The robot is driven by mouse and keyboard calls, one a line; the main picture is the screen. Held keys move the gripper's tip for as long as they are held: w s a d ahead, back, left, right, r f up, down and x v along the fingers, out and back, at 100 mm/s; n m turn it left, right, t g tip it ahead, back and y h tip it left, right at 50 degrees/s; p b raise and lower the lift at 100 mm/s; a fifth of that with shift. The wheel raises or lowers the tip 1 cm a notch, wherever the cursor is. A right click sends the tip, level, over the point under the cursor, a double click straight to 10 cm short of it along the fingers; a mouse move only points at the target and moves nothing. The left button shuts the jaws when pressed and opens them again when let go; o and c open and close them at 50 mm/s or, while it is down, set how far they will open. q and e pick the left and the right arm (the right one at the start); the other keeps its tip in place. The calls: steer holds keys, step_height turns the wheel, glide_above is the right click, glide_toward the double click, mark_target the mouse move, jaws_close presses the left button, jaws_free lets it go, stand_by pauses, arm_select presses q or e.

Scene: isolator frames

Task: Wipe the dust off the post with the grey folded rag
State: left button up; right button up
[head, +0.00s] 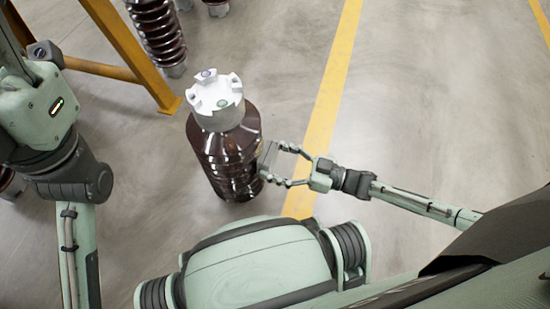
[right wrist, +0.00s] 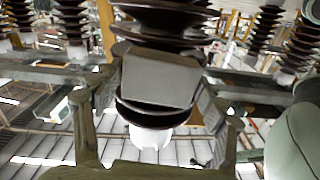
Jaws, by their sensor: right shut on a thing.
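The post (head: 228,165) is a dark brown, glossy ribbed insulator with a white notched cap (head: 216,100), upright on the floor. My right gripper (head: 272,163) is at its right side, shut on the grey folded rag (head: 267,153). In the right wrist view the rag (right wrist: 160,78) is a flat grey block between the fingers, in front of the brown ribs of the post (right wrist: 165,22). The rag is against or very close to the post; contact cannot be told for sure. No dust can be made out. My left gripper is not in view.
A yellow steel frame (head: 130,50) stands at the upper left, with another brown ribbed insulator (head: 160,32) behind it. A yellow line (head: 335,75) runs along the grey floor right of the post. The floor at the right is clear.

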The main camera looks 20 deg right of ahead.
mark_target(259, 135)
steer(key=shift+w+a+r+p, duration=0.1)
steer(key=shift+r+p, duration=2.1)
steer(key=r+p, duration=0.6)
steer(key=shift+d, duration=0.2)
steer(key=shift+a+f+b, duration=0.15)
steer(key=shift+f+b, duration=1.55)
steer(key=shift+f, duration=0.2)
steer(key=shift+a+f+b, duration=0.1)
steer(key=shift+f+b, duration=1.6)
steer(key=shift+f, duration=0.15)
step_height(259, 135, down, 3)
steer(key=b, duration=0.3)
steer(key=shift+f, duration=0.15)
steer(key=shift+d+r+p, duration=0.15)
steer(key=shift+r+p, duration=1.8)
steer(key=shift+r, duration=0.05)
step_height(259, 135, up, 7)
steer(key=p, duration=0.6)
steer(key=shift+f, duration=0.1)
